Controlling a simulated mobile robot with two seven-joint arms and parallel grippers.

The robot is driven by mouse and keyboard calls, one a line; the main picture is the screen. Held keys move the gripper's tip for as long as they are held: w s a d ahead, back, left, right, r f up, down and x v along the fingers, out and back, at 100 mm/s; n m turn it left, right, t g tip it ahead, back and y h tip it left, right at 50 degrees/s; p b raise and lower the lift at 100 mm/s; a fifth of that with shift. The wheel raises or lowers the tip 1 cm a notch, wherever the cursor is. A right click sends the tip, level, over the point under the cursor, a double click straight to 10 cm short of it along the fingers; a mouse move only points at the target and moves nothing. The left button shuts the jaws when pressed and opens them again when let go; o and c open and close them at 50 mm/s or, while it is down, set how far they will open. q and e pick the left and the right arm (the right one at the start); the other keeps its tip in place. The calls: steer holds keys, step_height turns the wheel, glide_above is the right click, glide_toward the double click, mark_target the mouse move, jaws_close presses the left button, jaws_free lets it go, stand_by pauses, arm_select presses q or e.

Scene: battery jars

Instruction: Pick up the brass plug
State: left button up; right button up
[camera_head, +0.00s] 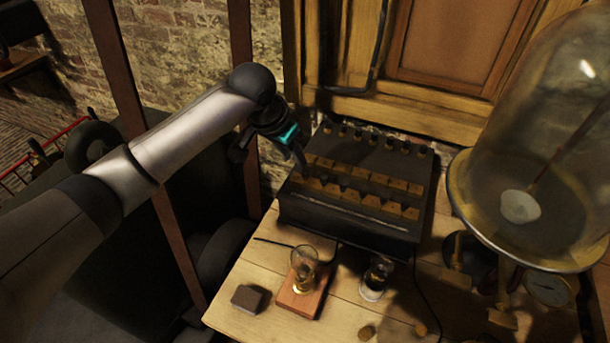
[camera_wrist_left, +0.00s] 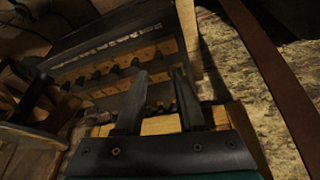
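A dark box (camera_head: 345,222) on the wooden table carries two rows of brass blocks (camera_head: 365,203) and a back row of dark-topped knobs (camera_head: 388,142). The box also shows in the left wrist view (camera_wrist_left: 115,30), with dark knobs along its brass rows (camera_wrist_left: 115,68). I cannot tell which small piece is the brass plug. My left gripper (camera_head: 302,168) is over the box's left end, beside the brass rows. In the left wrist view its two fingers (camera_wrist_left: 159,73) are apart with nothing visible between them. My right gripper is not in view.
A glass bell jar (camera_head: 530,130) stands at the right. In front of the box are a small glass on a wooden block (camera_head: 300,300), a glass jar (camera_head: 375,280) and a dark block (camera_head: 250,298). A wooden panelled wall (camera_head: 410,105) rises behind the box.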

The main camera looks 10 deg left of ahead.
mark_target(304, 172)
arm_select(q)
steer(key=x, duration=0.3)
steer(key=shift+w, duration=0.1)
steer(key=shift+d+f, duration=0.1)
steer(key=shift+f, duration=0.1)
steer(key=b+x, duration=0.1)
steer(key=x, duration=0.3)
steer(key=shift+w+d+f, duration=0.15)
steer(key=shift+d+f, duration=0.05)
steer(key=shift+f, duration=0.2)
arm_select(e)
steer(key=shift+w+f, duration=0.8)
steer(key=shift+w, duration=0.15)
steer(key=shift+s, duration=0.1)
arm_select(q)
jaws_close()
